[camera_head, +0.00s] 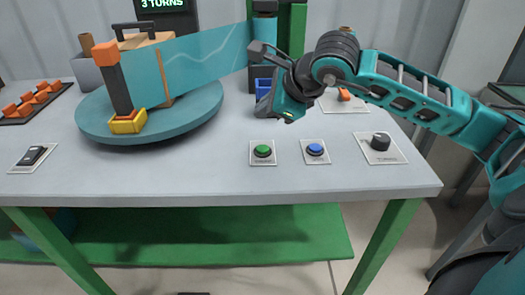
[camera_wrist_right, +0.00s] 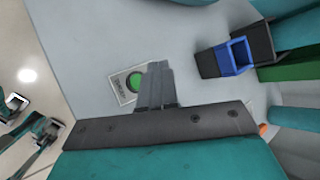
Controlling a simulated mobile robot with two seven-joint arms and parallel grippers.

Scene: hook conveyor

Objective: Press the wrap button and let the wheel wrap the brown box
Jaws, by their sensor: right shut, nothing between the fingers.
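The brown box (camera_head: 166,88) with a black handle stands on the teal round wheel (camera_head: 185,122), partly hidden behind teal film (camera_head: 205,58). The film runs from the box side to a column at the right. A green button (camera_head: 263,150) and a blue button (camera_head: 316,149) sit on white plates at the table front; their labels are too small to read. My right gripper (camera_head: 265,106) is shut and empty, above the table behind the green button. In the right wrist view its fingers (camera_wrist_right: 155,84) overlap the edge of the green button (camera_wrist_right: 136,81); contact cannot be told. My left gripper is not clearly shown.
A dark post with orange top and yellow base (camera_head: 128,122) stands on the wheel's front. A black knob (camera_head: 380,141) is right, a dark switch (camera_head: 32,155) left. A blue bin (camera_head: 263,86) stands behind my right gripper. A display (camera_head: 162,4) reads 3 TURNS.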

